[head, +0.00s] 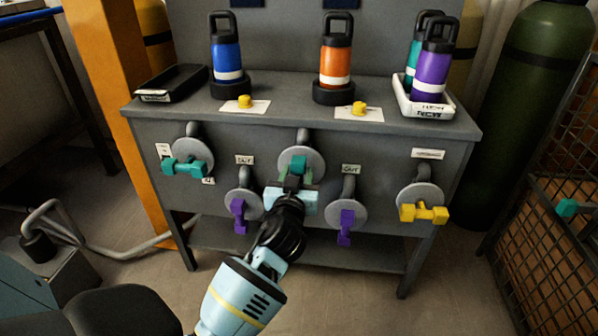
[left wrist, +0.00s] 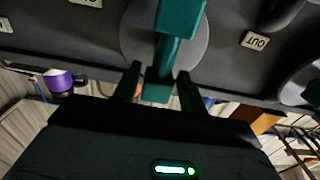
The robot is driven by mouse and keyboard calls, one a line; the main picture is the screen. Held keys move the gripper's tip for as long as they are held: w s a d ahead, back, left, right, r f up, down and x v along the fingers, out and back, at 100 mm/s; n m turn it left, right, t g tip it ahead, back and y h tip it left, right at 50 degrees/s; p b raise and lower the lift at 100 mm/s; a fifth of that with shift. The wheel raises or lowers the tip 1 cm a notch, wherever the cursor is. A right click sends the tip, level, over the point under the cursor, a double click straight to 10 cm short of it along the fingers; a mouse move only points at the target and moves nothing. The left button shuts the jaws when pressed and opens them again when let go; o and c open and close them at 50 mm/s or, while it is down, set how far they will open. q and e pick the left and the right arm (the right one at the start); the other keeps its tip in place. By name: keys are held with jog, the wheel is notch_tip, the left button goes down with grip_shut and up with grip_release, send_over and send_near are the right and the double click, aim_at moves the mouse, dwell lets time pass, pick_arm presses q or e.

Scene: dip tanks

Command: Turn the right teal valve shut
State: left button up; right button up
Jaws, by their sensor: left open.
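The right teal valve (head: 299,163) is at the middle of the tank stand's front panel, on a round grey plate. Its lower part is hidden by my left gripper (head: 293,184) in the head view. In the left wrist view the teal handle (left wrist: 180,22) runs roughly up and down. The open fingers of the left gripper (left wrist: 160,72) stand on either side of its end; I cannot tell whether they touch it. The left teal valve (head: 186,167) has its bar lying across. My right gripper is not in view.
Purple valves (head: 239,214) (head: 346,226) hang low on each side of my gripper, and a yellow valve (head: 423,212) is at the right. Bottles stand on the stand's top (head: 290,104). An orange post (head: 113,90) and a mesh cage (head: 545,240) flank the stand.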

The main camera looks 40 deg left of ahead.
pick_arm(q)
jog(key=shift+x, duration=0.9)
jog(key=c, duration=0.7)
jog(key=shift+d, duration=0.1)
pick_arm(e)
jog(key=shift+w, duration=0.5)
